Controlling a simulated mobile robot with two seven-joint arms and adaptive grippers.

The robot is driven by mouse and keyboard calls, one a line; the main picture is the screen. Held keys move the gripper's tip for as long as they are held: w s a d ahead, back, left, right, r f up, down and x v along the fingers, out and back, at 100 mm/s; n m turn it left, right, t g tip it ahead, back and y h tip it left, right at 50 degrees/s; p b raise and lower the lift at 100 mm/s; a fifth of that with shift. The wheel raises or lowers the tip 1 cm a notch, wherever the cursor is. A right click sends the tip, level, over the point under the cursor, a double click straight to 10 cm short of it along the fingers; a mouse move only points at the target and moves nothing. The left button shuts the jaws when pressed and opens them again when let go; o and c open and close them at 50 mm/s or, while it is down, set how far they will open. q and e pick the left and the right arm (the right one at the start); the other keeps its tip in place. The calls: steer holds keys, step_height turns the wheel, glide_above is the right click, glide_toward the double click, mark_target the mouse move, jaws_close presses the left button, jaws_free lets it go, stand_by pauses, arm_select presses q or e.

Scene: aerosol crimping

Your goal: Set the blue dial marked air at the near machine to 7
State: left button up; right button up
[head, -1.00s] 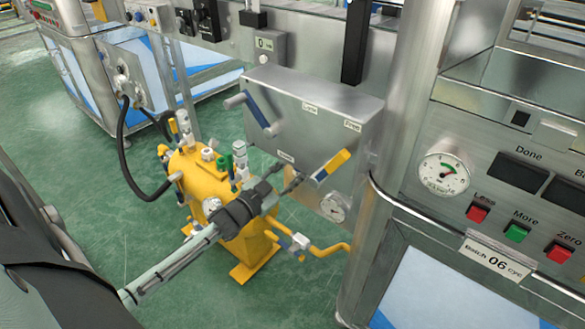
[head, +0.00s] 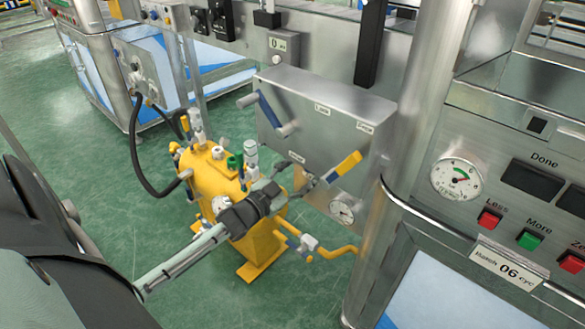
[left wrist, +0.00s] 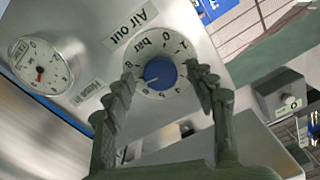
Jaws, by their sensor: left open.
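The blue dial (left wrist: 160,73) sits on a white numbered scale marked bar under an "Air out" label (left wrist: 131,25) in the left wrist view, where the lettering appears upside down. Its white pointer line aims left and slightly down, toward the higher figures; the exact reading is too small to tell. My left gripper (left wrist: 160,88) is open, one finger on each side of the dial; contact cannot be told. In the head view the left gripper (head: 297,180) reaches the steel box of the near machine (head: 330,115) and the dial is hidden. My right gripper is not in view.
A round gauge (left wrist: 40,66) sits beside the dial. A yellow-handled lever (head: 344,168) is close right of the gripper. The yellow tank (head: 208,172) with valves stands below the arm. A steel post (head: 400,130) and button panel are at the right.

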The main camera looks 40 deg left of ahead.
arm_select(q)
steer(key=s, duration=1.1)
steer(key=shift+s+a, duration=0.25)
steer(key=shift+a, duration=0.2)
steer(key=s+d+f+n+g+y+p, duration=0.1)
steer(key=s+d+f+n+g+y, duration=0.1)
steer(key=f+g, duration=0.3)
steer(key=s+d+f+n+g+y, duration=0.1)
steer(key=s+d+f+n+g, duration=0.15)
steer(key=f, duration=0.45)
steer(key=s+d+f+g, duration=0.4)
steer(key=s+d+g, duration=0.3)
steer(key=s, duration=0.4)
steer(key=shift+p, duration=0.35)
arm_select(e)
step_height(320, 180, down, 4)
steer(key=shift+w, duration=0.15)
arm_select(q)
steer(key=shift+f+g, duration=0.1)
steer(key=shift+g, duration=0.15)
